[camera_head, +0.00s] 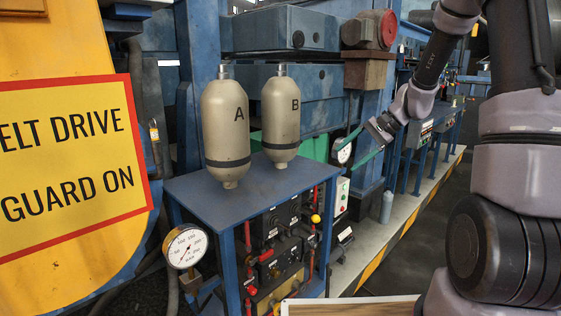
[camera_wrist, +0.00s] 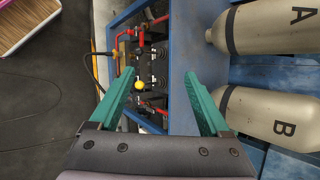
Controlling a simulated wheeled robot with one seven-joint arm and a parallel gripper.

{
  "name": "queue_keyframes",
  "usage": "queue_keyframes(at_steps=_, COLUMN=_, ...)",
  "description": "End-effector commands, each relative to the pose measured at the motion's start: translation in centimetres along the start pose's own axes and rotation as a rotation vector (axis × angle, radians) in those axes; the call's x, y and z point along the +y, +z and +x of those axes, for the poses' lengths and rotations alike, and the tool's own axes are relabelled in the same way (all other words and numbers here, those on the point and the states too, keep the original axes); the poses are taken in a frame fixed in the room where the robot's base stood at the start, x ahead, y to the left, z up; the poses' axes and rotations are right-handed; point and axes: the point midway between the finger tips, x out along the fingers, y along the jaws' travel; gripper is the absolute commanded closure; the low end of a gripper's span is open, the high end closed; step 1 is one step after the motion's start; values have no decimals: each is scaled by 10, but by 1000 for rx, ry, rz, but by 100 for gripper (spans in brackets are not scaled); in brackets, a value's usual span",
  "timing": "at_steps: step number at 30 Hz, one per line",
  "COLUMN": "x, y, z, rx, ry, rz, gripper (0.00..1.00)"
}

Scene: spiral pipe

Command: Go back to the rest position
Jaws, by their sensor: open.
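My gripper (camera_head: 357,145) is in the air to the right of the blue bench, with its green fingers spread apart. In the wrist view my gripper (camera_wrist: 165,90) shows both green fingers wide apart with nothing between them. Beyond the fingers is the bench front with red pipes and a yellow knob (camera_wrist: 139,85). My gripper touches nothing that I can see.
Tanks A (camera_head: 224,130) and B (camera_head: 281,115) stand upright on the blue bench (camera_head: 200,190). A pressure gauge (camera_head: 186,248) is at its front left. A yellow belt-drive guard (camera_head: 90,40) fills the left. Floor at right (camera_head: 400,265) is clear.

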Motion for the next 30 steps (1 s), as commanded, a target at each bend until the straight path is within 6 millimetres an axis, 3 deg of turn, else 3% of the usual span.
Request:
queue_keyframes(at_steps=1, x=-6, y=18, z=-16, rx=29, ry=23, rz=-48, gripper=20)
queue_keyframes(at_steps=8, x=-7, y=90, z=-76, rx=170, ry=130, rz=-221, gripper=20)
queue_keyframes(at_steps=18, x=23, y=179, z=-152, rx=432, ry=223, rz=-448, gripper=20)
queue_keyframes(at_steps=24, x=46, y=212, z=-182, rx=572, ry=238, rz=-539, gripper=20)
queue_keyframes(at_steps=30, x=57, y=224, z=-194, rx=635, ry=240, rz=-575, gripper=20)
